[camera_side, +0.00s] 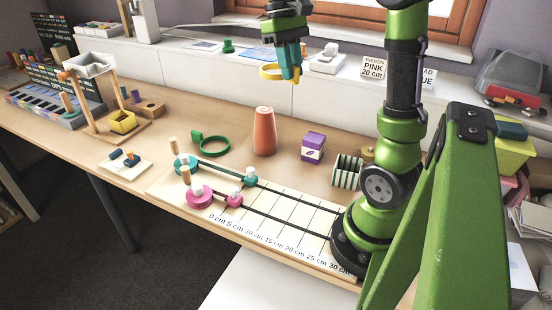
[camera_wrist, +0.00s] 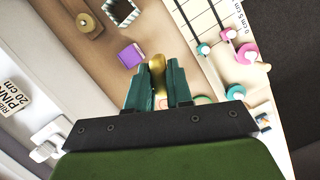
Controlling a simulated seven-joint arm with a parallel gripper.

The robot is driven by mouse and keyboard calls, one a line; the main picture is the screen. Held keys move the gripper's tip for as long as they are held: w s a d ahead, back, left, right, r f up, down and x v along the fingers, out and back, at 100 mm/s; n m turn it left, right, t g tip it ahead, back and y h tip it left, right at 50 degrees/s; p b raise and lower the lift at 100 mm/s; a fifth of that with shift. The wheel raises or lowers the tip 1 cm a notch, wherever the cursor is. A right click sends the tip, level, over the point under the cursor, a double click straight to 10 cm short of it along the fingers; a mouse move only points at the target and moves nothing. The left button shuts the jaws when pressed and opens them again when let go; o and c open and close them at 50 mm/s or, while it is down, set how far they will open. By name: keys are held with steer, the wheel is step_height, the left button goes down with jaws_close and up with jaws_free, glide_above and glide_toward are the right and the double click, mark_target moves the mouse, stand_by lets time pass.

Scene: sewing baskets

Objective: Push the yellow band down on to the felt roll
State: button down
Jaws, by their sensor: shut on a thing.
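My gripper (camera_side: 291,77) is shut on the yellow band (camera_side: 268,72) and holds it high above the table. The band sticks out to the left of the fingers in the side view. In the wrist view a yellow piece (camera_wrist: 158,64) shows between the teal fingertips. The felt roll (camera_side: 264,132) is an orange-brown, slightly tapered column standing upright on the table. It is well below the band and a little to its left in the side view, and the two are apart.
A green ring (camera_side: 214,147) lies left of the roll, and a purple box (camera_side: 313,146) stands to its right. A striped container (camera_side: 346,171) is farther right. A measuring board (camera_side: 270,225) with pink and teal spools lies in front. A white ledge (camera_side: 330,88) runs behind.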

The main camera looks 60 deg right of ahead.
steer(key=w+d+m+y, duration=0.1)
steer(key=w+d+m, duration=0.1)
steer(key=w+m, duration=0.3)
step_height(320, 180, down, 12)
steer(key=w, duration=0.1)
steer(key=shift+w+d+n+t, duration=0.2)
steer(key=shift+w+n+t, duration=0.1)
steer(key=shift+n, duration=0.1)
stand_by(0.3)
steer(key=shift+f, duration=0.2)
stand_by(0.6)
steer(key=shift+f, duration=0.35)
step_height(320, 180, down, 6)
stand_by(2.0)
steer(key=c, duration=0.9)
jaws_free()
steer(key=shift+c, duration=0.2)
